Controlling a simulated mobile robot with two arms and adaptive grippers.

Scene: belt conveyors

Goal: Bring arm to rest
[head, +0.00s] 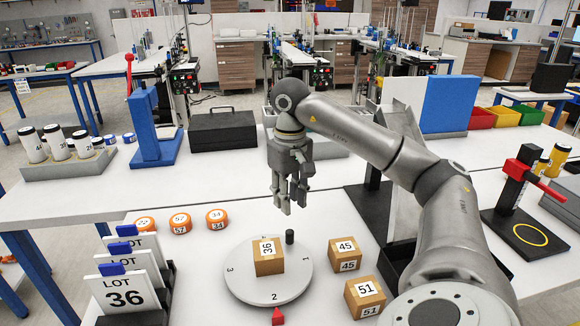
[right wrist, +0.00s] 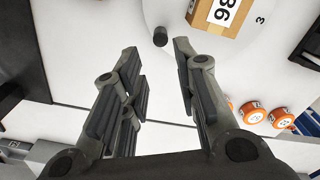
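My right gripper (head: 289,205) hangs pointing down above the white table, just behind the round turntable (head: 240,283). In the right wrist view its fingers (right wrist: 160,85) are spread apart with nothing between them. A box labelled 36 (head: 268,262) stands on the turntable, and it also shows in the right wrist view (right wrist: 215,15). A small dark cylinder (head: 290,237) is at the turntable's back edge, below the gripper and apart from it. My right arm (head: 370,145) reaches in from the lower right. My left gripper is not in view.
Boxes labelled 45 (head: 344,258) and 51 (head: 365,299) stand right of the turntable. Orange rolls (head: 181,222) and LOT cards (head: 124,292) are on the left. A black case (head: 223,130) and blue stand (head: 152,130) are behind. A red-handled press (head: 520,200) stands right.

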